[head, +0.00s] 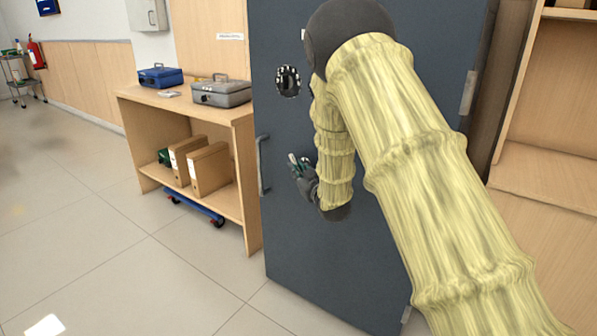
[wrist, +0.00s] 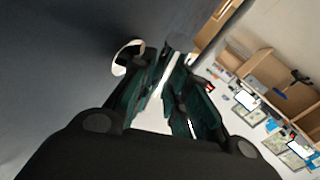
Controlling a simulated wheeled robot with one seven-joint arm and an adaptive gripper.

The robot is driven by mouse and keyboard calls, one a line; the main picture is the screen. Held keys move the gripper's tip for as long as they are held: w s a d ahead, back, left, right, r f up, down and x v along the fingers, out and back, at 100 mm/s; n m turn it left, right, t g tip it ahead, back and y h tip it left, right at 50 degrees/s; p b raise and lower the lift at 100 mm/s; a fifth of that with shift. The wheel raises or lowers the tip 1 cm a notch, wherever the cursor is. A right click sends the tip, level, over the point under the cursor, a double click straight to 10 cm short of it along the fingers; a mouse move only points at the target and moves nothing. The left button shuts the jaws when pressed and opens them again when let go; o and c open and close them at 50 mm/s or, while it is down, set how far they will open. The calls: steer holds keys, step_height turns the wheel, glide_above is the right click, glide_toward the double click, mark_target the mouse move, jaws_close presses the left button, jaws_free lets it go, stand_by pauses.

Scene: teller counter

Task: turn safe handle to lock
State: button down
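The safe's dark grey door (head: 350,255) fills the middle of the head view. A vertical grey bar handle (head: 262,165) is on its left edge, and a round dark dial (head: 288,81) sits higher up. My gripper (head: 297,162) is in front of the door, right of the bar handle and below the dial. In the wrist view my gripper (wrist: 165,62) has its dark green fingers apart, with pale floor showing between them. A pale curved piece (wrist: 123,52) shows beside the left fingertip against the dark door; I cannot tell whether they touch. My arm hides part of the door.
A wooden shelf unit (head: 245,190) stands left of the safe, with a blue cash box (head: 160,76) and a grey one (head: 221,92) on top. Wooden shelving (head: 545,175) is close on the right.

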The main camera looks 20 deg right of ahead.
steer(key=shift+r+p, duration=0.15)
steer(key=shift+p, duration=0.45)
steer(key=p, duration=0.1)
steer(key=g+p, duration=0.1)
steer(key=p, duration=0.1)
steer(key=shift+r+n+g, duration=0.25)
steer(key=shift+n+g, duration=0.05)
steer(key=shift+n, duration=0.1)
steer(key=n+g+h+p, duration=0.1)
steer(key=g+p, duration=0.1)
steer(key=p, duration=0.4)
steer(key=shift+g, duration=0.3)
steer(key=n+g+h+p, duration=0.1)
steer(key=g+p, duration=0.1)
steer(key=p, duration=0.3)
steer(key=shift+n+g+h+p, duration=0.3)
steer(key=shift+g+p, duration=0.05)
steer(key=shift+g, duration=0.05)
steer(key=g+h+p, duration=0.1)
steer(key=g+p, duration=0.1)
steer(key=p, duration=0.2)
steer(key=shift+f+n, duration=0.1)
steer(key=shift+n, duration=0.3)
steer(key=shift+f+g+h, duration=0.1)
steer(key=shift+g+h, duration=0.3)
steer(key=c, duration=1.4)
jaws_free()
steer(key=shift+o, duration=0.2)
